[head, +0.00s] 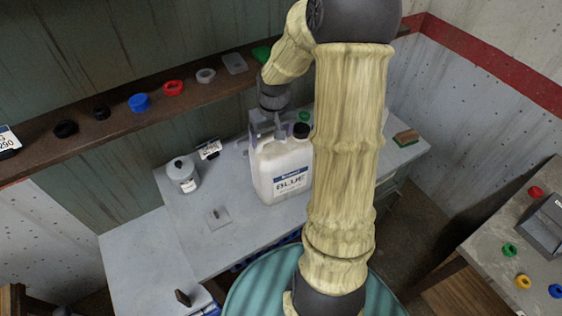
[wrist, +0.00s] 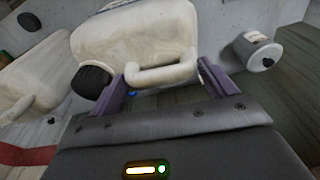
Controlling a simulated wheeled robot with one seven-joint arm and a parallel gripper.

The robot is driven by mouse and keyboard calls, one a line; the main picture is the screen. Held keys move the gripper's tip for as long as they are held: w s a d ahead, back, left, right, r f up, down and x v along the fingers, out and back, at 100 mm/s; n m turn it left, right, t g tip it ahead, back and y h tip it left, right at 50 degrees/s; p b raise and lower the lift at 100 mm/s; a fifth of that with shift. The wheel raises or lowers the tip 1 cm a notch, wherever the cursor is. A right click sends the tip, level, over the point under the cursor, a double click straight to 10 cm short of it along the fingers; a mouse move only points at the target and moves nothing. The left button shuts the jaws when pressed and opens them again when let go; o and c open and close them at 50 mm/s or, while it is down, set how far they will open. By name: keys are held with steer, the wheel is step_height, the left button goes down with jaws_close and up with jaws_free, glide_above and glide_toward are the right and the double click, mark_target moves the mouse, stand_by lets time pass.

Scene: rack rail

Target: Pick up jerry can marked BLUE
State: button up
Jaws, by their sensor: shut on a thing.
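The white jerry can (head: 282,172) with the label BLUE stands upright on, or just above, the grey bench in the head view; I cannot tell which. It also fills the upper middle of the wrist view (wrist: 135,40), with its black cap (wrist: 92,82) at the left. My gripper (head: 280,128) is at the can's top in the head view. In the wrist view its two purple fingers (wrist: 160,82) are on either side of the can's handle, shut on it. My arm hides the space to the right of the can.
A grey round canister (head: 184,175) stands left on the bench (head: 220,245). Another pale container (wrist: 30,75) is at the left of the wrist view. A brush-like block (head: 405,138) lies at the bench's right. A shelf (head: 120,125) with coloured caps runs behind.

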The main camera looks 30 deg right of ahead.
steer(key=shift+r, duration=0.15)
step_height(320, 180, up, 10)
steer(key=b, duration=0.1)
stand_by(0.5)
stand_by(0.6)
